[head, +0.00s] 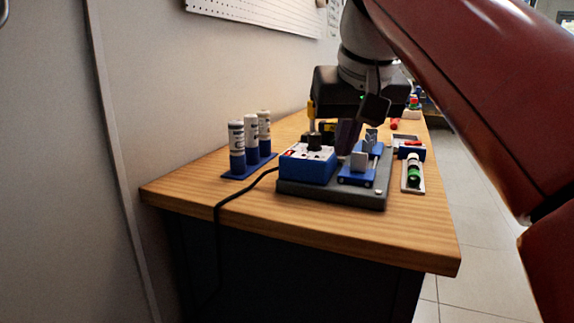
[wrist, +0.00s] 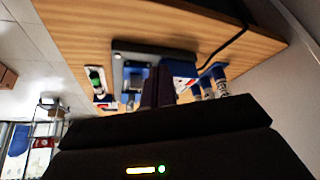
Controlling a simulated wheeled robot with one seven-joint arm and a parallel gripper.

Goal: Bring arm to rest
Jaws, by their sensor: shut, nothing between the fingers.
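My gripper (head: 347,137) hangs over the workbench (head: 240,208) at the end of my arm, behind the blue-and-white box. Its dark fingers are together with nothing between them. In the wrist view the closed fingers (wrist: 158,86) point toward the bench, which appears upside down there. In the head view the fingertips are partly hidden behind the things on the board, so I cannot tell how far they are above it.
A grey board (head: 330,193) holds a blue-and-white box (head: 307,166) with a black cable, and a blue fixture (head: 357,178). Several white-and-blue tubes (head: 237,147) stand at left. A tray with a green-banded tube (head: 413,172) lies at right. The bench's front is clear.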

